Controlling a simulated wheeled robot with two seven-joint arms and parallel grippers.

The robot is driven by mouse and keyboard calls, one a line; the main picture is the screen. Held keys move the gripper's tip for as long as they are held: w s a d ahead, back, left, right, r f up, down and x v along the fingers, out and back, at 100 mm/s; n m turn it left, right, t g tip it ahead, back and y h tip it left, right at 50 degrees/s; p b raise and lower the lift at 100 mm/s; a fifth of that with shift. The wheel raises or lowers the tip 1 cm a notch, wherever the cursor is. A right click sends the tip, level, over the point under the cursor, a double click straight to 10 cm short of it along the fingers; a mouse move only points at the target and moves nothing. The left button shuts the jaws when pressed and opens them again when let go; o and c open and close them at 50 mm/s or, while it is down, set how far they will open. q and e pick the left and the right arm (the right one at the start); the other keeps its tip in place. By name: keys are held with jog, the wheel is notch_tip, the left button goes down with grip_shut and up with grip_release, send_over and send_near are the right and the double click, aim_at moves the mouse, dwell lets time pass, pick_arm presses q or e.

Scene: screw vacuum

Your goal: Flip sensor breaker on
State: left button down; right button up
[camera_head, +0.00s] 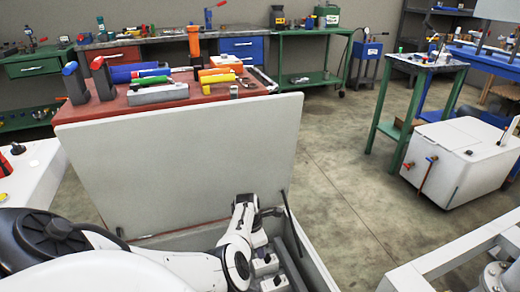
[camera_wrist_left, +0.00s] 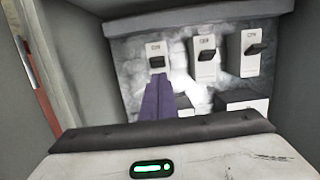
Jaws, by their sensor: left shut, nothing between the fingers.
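An open box (camera_head: 305,238) with its big pale lid (camera_head: 180,165) raised holds grey-white breaker blocks (camera_head: 265,266). In the left wrist view, three white breakers with dark levers stand in a row: a left one (camera_wrist_left: 157,48), a middle one (camera_wrist_left: 203,45) and a right one (camera_wrist_left: 250,58). Their labels are too small to read surely, so I cannot tell which is the sensor breaker. My left gripper (camera_wrist_left: 158,80) has its purple fingers shut and empty, tips just below the left breaker's lever; contact is unclear. In the head view its fingers are hidden; my left arm reaches into the box.
Box walls (camera_wrist_left: 90,60) close in around my left gripper. Behind the lid stands a red-topped table (camera_head: 75,112) with tools. A white cabinet (camera_head: 465,160) stands at right, and a white frame (camera_head: 440,265) at front right. The floor (camera_head: 340,170) between is clear.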

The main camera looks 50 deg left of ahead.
aim_at(266, 260)
dwell(0.3)
